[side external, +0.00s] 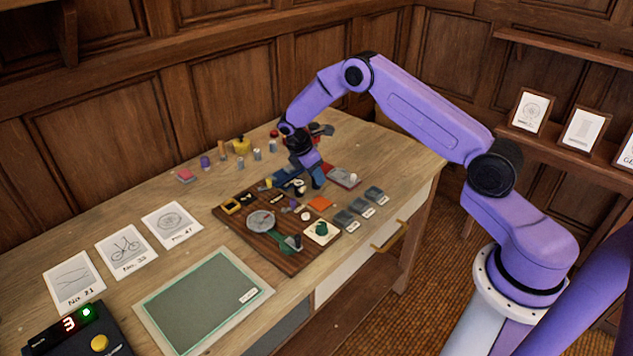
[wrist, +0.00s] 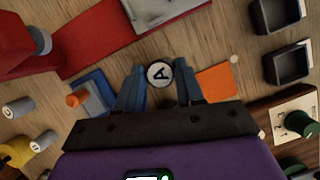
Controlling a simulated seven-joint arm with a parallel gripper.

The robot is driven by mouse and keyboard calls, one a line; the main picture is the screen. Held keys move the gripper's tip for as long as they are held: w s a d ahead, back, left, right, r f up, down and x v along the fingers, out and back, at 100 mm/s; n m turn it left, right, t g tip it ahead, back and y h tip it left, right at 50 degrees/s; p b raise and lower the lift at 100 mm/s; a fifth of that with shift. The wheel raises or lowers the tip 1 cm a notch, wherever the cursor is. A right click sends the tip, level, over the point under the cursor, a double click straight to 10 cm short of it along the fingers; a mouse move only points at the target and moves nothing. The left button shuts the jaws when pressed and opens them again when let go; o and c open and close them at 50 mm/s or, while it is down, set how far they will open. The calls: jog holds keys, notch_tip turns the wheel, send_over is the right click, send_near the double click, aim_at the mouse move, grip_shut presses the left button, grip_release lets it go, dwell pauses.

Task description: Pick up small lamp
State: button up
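No object in either view is clearly recognisable as a small lamp. In the wrist view my gripper (wrist: 160,72) has its two blue fingers well apart. A round white piece marked "A" (wrist: 159,74) shows between the fingertips; I cannot tell whether they touch it. In the side view my gripper (side external: 308,184) points down low over the table, at the far edge of the dark wooden board (side external: 238,238), and hides part of what lies beneath it.
An orange square (wrist: 217,83) lies right of the fingers, with dark small trays (wrist: 287,65) beyond. A red block (wrist: 28,45) stands at upper left. Small cylinders and a yellow object (side external: 241,146) stand behind. A green-edged mat (side external: 205,300) lies in front, clear except for a label.

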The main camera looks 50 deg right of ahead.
jog(key=c, duration=0.5)
jog(key=shift+r, duration=0.1)
